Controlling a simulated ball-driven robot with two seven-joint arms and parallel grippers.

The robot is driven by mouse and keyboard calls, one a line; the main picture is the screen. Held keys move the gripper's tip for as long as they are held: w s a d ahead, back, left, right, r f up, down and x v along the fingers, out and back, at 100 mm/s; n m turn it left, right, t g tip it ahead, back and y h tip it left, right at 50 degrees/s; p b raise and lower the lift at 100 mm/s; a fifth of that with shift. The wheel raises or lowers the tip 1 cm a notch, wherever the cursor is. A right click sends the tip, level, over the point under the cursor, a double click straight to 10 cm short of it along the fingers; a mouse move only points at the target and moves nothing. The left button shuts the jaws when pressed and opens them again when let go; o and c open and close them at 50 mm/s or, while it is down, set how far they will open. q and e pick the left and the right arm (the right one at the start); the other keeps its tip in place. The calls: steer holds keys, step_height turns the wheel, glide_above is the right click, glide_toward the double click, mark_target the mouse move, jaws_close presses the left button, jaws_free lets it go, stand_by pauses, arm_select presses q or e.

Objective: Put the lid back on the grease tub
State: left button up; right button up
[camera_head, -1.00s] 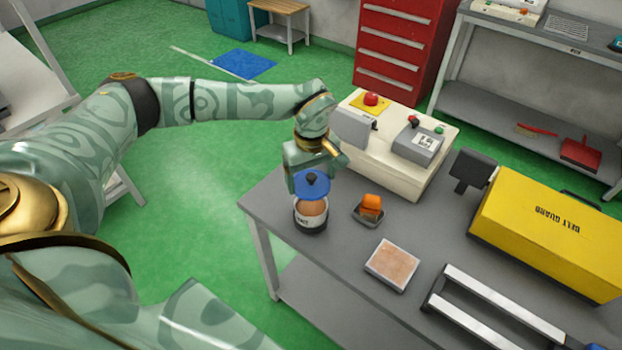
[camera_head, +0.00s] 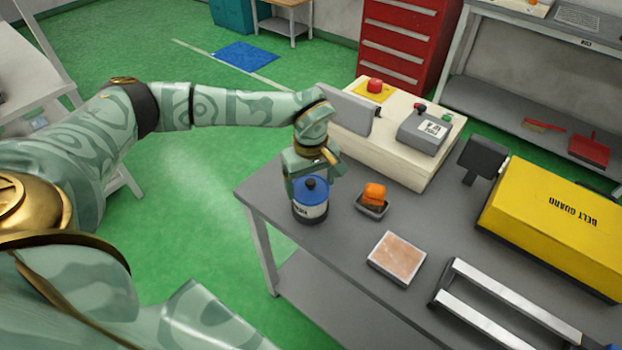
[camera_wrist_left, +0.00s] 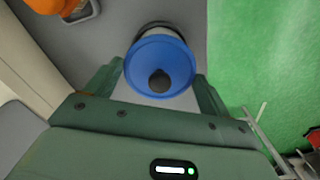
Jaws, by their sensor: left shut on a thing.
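The grease tub (camera_head: 310,212) is a short white-and-dark can on the grey workbench, near its left corner. The blue lid (camera_head: 311,188) with a black knob sits over the tub's mouth, covering the opening; I cannot tell whether it is fully seated. My left gripper (camera_head: 309,186) is shut on the lid, its green fingers at the rim. In the left wrist view the lid (camera_wrist_left: 160,66) is between the two fingers, with a bit of the tub (camera_wrist_left: 160,28) showing behind it. My right gripper is not in view.
Just right of the tub is a small grey tray (camera_head: 372,209) with an orange sponge (camera_head: 374,194). A shallow box (camera_head: 397,258) lies nearer. A cream control unit (camera_head: 400,150) stands behind, and a yellow belt guard (camera_head: 555,225) lies at the right.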

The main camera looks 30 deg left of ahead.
arm_select(q)
steer(key=shift+p, duration=0.55)
stand_by(0.9)
steer(key=shift+f, duration=0.15)
stand_by(0.8)
steer(key=shift+p, duration=0.5)
stand_by(0.4)
steer(key=o, duration=0.9)
steer(key=shift+r+p, duration=3.15)
steer(key=shift+r, duration=0.4)
